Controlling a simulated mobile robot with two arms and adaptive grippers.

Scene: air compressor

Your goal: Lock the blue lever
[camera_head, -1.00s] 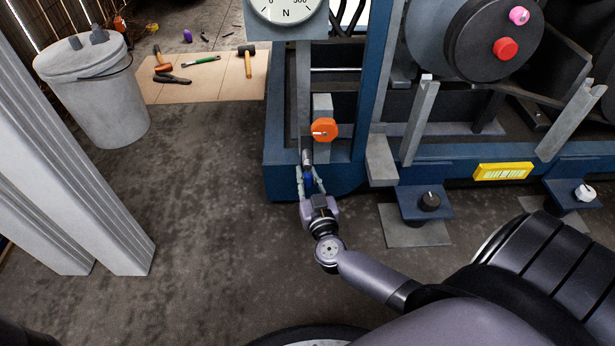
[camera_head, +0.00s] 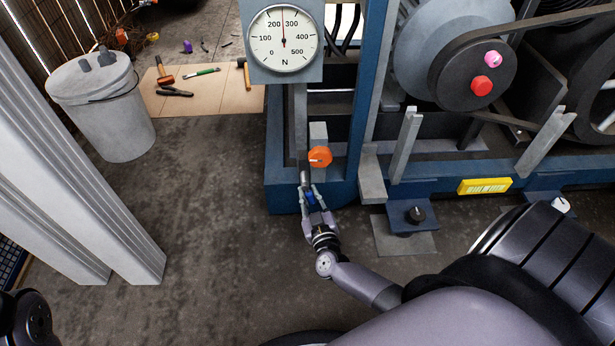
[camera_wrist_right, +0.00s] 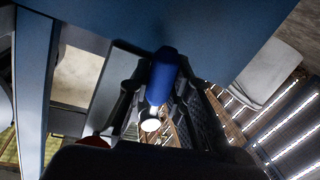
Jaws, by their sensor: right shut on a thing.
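The blue lever (camera_head: 310,198) is small and sits low at the front left corner of the blue compressor frame (camera_head: 283,196). My right gripper (camera_head: 312,196) is shut on it, with one finger on each side. In the right wrist view the blue lever (camera_wrist_right: 163,76) lies between the two dark fingers (camera_wrist_right: 160,100), with a bright round end toward the camera. A grey rod-like part (camera_head: 305,178) shows just above the lever in the head view. Whether the lever is locked cannot be told. My left gripper is not in view.
An orange knob (camera_head: 320,157) is just above right of the gripper. A gauge (camera_head: 284,40) stands above. A black knob (camera_head: 416,214) sits on a bracket to the right. A grey bucket (camera_head: 108,110) and tools on a board (camera_head: 205,92) lie left. Floor left of the gripper is clear.

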